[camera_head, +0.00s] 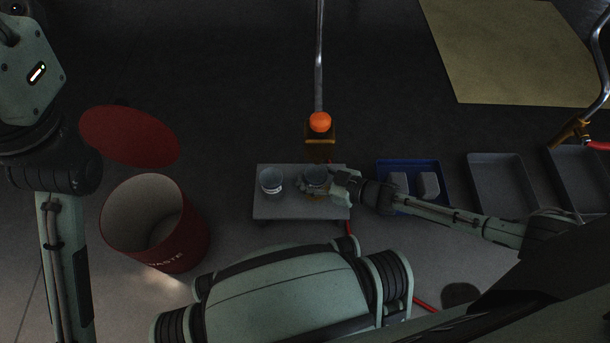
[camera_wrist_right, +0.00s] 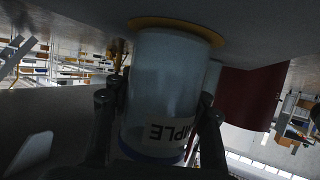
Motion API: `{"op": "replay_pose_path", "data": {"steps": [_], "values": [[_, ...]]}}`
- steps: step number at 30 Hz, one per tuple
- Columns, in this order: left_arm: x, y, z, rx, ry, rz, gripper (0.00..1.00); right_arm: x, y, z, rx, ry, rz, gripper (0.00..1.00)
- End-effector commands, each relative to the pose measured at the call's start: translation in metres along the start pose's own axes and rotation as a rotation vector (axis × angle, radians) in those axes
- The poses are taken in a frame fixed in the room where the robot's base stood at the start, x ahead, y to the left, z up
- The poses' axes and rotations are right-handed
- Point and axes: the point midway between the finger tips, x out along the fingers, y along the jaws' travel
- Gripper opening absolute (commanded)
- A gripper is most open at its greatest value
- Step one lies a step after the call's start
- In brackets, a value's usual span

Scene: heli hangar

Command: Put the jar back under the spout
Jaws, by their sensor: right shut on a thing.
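My right gripper (camera_head: 332,182) is shut on a clear jar (camera_head: 316,176) at the right part of a small grey stand (camera_head: 292,210). In the right wrist view the jar (camera_wrist_right: 165,85) appears upside down between the fingers (camera_wrist_right: 160,125), with part of a label reading "PLE". Its base is at an orange-yellow ring (camera_wrist_right: 205,30) on the stand; I cannot tell if it touches. A second jar (camera_head: 271,181) stands on the stand's left part. The spout's orange knob (camera_head: 320,122) and amber body (camera_head: 320,138) are just behind the held jar. My left gripper is not shown, only its arm.
A red waste bin (camera_head: 188,236) stands open left of the stand, its red lid (camera_head: 128,136) behind it. A blue tray (camera_head: 409,163) with grey pieces and grey bins (camera_head: 500,182) lie to the right. A yellowish mat (camera_head: 515,55) lies at the back right.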

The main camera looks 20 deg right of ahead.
Motion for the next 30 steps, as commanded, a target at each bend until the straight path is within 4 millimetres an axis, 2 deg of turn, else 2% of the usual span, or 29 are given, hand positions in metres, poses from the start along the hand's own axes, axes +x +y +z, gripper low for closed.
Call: {"op": "replay_pose_path", "data": {"steps": [1,2,8,19,24,30], "values": [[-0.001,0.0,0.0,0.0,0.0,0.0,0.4,0.001,0.0,0.002,0.0,0.0,0.0,0.08],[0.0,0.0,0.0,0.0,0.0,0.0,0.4,0.001,0.0,0.002,0.0,0.0,0.0,0.42],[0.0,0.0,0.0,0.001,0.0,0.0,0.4,0.001,0.0,0.002,0.0,0.0,0.0,0.66],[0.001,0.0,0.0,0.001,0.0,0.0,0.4,-0.001,0.0,-0.002,0.0,0.0,0.0,0.67],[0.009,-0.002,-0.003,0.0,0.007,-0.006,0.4,-0.027,0.0,-0.002,0.0,-0.004,0.0,0.67],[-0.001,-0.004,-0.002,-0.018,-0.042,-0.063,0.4,-0.072,-0.001,-0.002,0.001,-0.005,0.0,0.67]]}}
